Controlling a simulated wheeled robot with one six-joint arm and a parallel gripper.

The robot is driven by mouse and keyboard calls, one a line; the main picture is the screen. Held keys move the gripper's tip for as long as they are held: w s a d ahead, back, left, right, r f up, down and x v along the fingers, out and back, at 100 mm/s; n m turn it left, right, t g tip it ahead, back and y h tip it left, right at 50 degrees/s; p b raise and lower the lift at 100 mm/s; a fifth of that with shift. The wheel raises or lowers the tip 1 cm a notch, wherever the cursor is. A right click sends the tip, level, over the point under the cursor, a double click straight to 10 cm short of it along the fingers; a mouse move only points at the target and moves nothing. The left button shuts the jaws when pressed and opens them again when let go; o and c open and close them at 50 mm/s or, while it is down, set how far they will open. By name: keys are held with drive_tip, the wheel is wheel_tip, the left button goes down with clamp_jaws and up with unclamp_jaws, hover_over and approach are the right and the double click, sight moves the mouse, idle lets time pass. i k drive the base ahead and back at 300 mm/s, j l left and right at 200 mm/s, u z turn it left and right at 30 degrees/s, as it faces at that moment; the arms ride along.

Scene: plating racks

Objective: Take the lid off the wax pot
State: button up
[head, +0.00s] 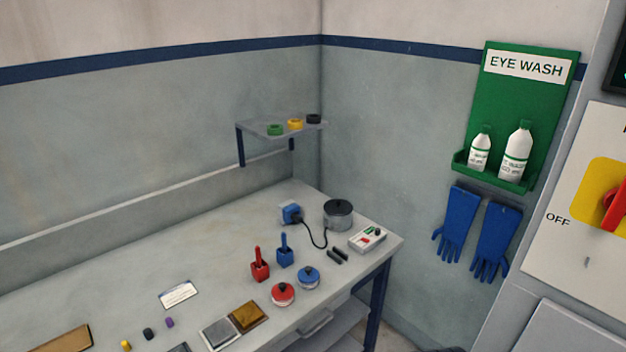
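The wax pot (338,220) looks to be the round grey metal pot at the back right of the workbench. A dark lid (338,207) with a small knob sits on top of it. A black cord runs beside it from a blue box. My gripper is not in view.
The workbench (225,225) has free room at its back left. Near the pot are a blue box (291,213), a white control box (367,238), a red holder (260,270), a blue holder (285,256), and red (283,295) and blue (308,278) round containers.

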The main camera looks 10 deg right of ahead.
sight(338, 207)
drive_tip(key=i+l, duration=0.15)
drive_tip(key=i, duration=0.45)
drive_tip(key=i+l, duration=0.15)
drive_tip(key=i, duration=0.45)
